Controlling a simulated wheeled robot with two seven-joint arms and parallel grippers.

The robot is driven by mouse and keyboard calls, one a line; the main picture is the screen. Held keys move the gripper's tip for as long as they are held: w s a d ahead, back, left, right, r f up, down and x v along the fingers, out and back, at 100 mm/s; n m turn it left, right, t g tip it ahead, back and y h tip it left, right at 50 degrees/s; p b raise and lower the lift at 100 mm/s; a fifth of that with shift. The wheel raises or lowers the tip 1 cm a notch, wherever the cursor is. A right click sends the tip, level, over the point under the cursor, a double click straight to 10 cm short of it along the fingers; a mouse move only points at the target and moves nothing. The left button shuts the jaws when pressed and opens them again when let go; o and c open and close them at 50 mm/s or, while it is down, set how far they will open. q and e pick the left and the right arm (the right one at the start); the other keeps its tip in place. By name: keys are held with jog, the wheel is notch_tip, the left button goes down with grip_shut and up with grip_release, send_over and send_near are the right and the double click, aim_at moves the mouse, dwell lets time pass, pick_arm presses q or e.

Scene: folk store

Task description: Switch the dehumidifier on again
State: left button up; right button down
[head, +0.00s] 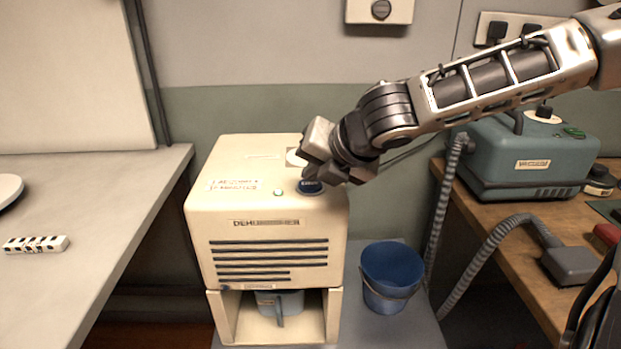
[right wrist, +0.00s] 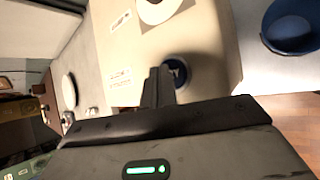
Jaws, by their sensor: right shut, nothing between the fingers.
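The dehumidifier (head: 266,220) is a cream box with dark slots on its front, standing in the middle of the head view. A round dark blue button (head: 311,187) sits on its top near the front right corner, with a small pale green light (head: 278,192) to its left. My right gripper (head: 318,180) is shut and empty, right at the button; I cannot tell whether it touches. In the right wrist view the shut fingers (right wrist: 158,88) end beside the blue button (right wrist: 175,68). A grey-blue container (head: 290,302) sits in the lower bay. My left gripper is not in view.
A blue bucket (head: 391,275) stands on the low grey surface right of the dehumidifier. A teal machine (head: 520,160) with a grey hose is on the wooden bench at right. A pale table (head: 95,215) is at left. A wall box (head: 380,10) is above.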

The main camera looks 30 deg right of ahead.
aim_at(314, 187)
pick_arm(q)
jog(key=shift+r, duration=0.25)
pick_arm(e)
jog(key=shift+r, duration=0.15)
